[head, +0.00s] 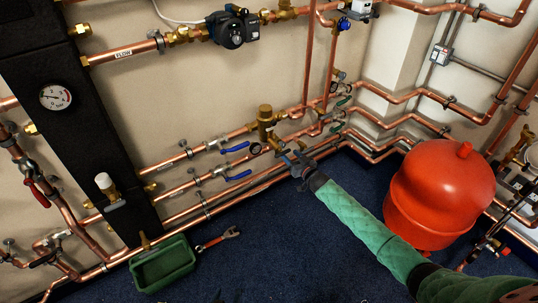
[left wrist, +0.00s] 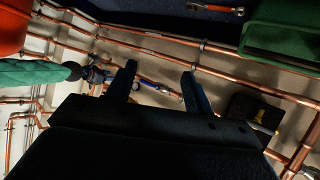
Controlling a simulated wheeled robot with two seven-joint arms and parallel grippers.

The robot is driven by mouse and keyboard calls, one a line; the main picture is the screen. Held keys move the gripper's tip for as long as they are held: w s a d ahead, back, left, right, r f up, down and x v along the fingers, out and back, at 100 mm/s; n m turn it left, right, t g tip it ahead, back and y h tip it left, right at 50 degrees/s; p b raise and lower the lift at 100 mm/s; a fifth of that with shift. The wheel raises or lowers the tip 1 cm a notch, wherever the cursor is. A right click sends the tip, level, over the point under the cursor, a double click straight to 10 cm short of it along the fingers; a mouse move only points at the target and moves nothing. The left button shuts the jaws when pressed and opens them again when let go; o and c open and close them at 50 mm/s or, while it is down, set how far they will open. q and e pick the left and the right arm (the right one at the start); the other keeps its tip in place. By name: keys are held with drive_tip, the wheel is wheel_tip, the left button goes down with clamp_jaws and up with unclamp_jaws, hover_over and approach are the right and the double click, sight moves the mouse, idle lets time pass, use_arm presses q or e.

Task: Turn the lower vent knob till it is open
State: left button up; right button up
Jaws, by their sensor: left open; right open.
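The frames do not label the lower vent knob, and I cannot tell for sure which fitting it is. A white-topped knob (head: 104,182) sits on the black header (head: 75,120), and a small brass fitting (head: 145,240) is low by the header's foot. My right gripper (head: 288,158), at the end of the green-sleeved arm, is open close to the copper pipes and brass fittings at centre; contact is unclear. My left gripper (left wrist: 163,85) is open and empty in the left wrist view, which looks upside-down at the pipes. It does not show in the head view.
A green tray (head: 135,275) and a red-handled wrench (head: 218,240) lie on the blue floor. Blue lever handles (head: 236,147) stick out from the lower pipes. A red tank (head: 440,190) stands at right. A brass vessel (head: 266,120) rises from the pipes at centre.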

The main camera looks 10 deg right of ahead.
sight(279, 142)
drive_tip(key=shift+w+a+r+y, duration=0.2)
drive_tip(key=shift+w+r+y, duration=0.2)
drive_tip(key=shift+w+r, duration=0.35)
drive_tip(key=shift+w+a, duration=0.1)
drive_tip(key=shift+w, duration=0.1)
use_arm(q)
drive_tip(key=w+r+t+b, duration=0.1)
drive_tip(key=w+r+t, duration=0.3)
drive_tip(key=r, duration=0.7)
drive_tip(key=shift+w+d+r+t, duration=0.15)
drive_tip(key=shift+w+d+t, duration=0.1)
drive_tip(key=shift+t, duration=0.05)
use_arm(e)
drive_tip(key=x, duration=0.7)
drive_tip(key=shift+w+a+r, duration=0.1)
drive_tip(key=shift+w, duration=0.15)
drive_tip(key=c, duration=1)
drive_tip(key=shift+o, duration=0.2)
